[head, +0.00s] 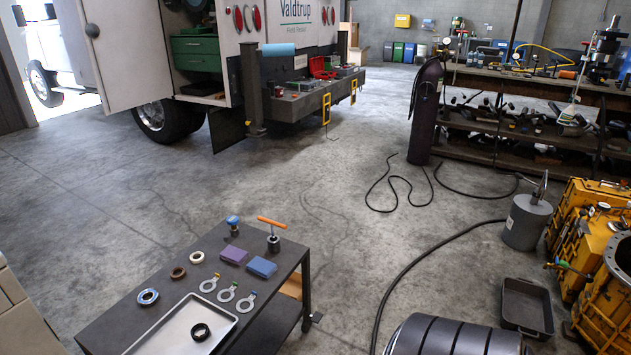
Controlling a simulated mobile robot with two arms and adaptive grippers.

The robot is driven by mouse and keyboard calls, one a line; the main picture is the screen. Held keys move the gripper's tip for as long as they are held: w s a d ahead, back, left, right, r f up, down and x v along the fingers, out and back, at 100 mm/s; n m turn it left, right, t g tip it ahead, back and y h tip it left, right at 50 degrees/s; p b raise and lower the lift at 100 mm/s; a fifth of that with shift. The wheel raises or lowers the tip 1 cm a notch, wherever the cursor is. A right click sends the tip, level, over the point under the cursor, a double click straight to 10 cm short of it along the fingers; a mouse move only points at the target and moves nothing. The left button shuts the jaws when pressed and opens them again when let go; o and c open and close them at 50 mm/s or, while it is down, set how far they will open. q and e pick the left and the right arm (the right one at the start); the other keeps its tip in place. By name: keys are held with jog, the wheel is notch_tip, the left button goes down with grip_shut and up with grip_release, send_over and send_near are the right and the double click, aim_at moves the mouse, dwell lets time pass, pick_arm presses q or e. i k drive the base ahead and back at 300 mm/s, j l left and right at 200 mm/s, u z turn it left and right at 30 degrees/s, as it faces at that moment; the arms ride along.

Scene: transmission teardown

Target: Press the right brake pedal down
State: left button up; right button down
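A dark work cart (262,300) stands at the lower left, with parts laid on its top. A small dark pedal (316,317) juts out near the floor beside the cart's right-hand leg. It is too small to tell whether it is up or pressed down. No other pedal shows; the cart's near side is cut off or hidden. Neither of my grippers is in view.
The cart top carries a metal tray (182,328), rings, purple and blue blocks, and an orange-handled tool (272,232). A black hose (402,275) crosses the floor right of the cart. A dark ribbed round thing (455,338) is at the bottom. Open floor lies beyond the cart.

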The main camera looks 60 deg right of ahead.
aim_at(317, 317)
jog(key=l+z, duration=0.1)
jog(key=z, duration=0.35)
jog(key=i+z, duration=0.1)
jog(key=z, duration=0.35)
jog(key=l+z, duration=0.1)
jog(key=z, duration=0.4)
jog(key=i+z, duration=0.1)
jog(key=z, duration=0.35)
